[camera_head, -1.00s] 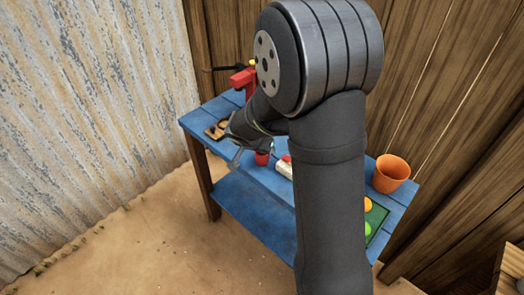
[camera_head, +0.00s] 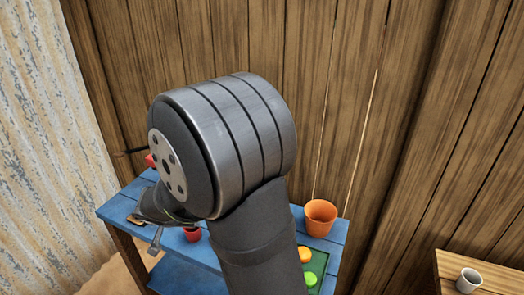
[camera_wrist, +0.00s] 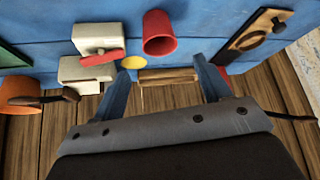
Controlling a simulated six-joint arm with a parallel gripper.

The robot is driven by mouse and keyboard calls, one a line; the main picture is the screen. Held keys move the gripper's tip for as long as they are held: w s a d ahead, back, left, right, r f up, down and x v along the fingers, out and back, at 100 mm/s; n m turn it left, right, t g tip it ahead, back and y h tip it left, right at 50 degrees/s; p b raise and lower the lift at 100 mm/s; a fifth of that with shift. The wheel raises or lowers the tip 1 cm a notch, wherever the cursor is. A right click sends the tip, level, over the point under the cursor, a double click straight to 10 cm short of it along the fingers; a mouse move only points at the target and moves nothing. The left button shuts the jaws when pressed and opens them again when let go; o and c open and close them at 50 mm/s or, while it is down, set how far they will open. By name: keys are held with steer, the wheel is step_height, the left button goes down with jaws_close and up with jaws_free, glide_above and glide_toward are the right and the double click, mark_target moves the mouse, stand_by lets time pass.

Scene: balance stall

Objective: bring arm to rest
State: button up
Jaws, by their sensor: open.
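My gripper (camera_wrist: 163,84) is open, with its two blue fingers apart, over the blue table (camera_head: 118,208). A short wooden bar (camera_wrist: 168,77) shows between the fingers in the wrist view; I cannot tell its distance from them, and nothing looks clamped. In the head view my gripper (camera_head: 156,240) is small, left of a red cup (camera_head: 192,235). My own arm covers the middle of the table there. The red cup (camera_wrist: 160,34) shows beyond the fingers in the wrist view.
An orange pot (camera_head: 320,217) stands at the table's right, by a green mat with an orange ball (camera_head: 304,255) and a green ball (camera_head: 309,279). White blocks (camera_wrist: 98,36) and a wooden board (camera_wrist: 250,42) lie near my gripper. A grey cup (camera_head: 468,280) stands on a side table.

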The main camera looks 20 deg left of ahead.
steer(key=x, duration=1.1)
steer(key=shift+f, duration=0.2)
steer(key=shift+r, duration=0.6)
steer(key=shift+f, duration=0.1)
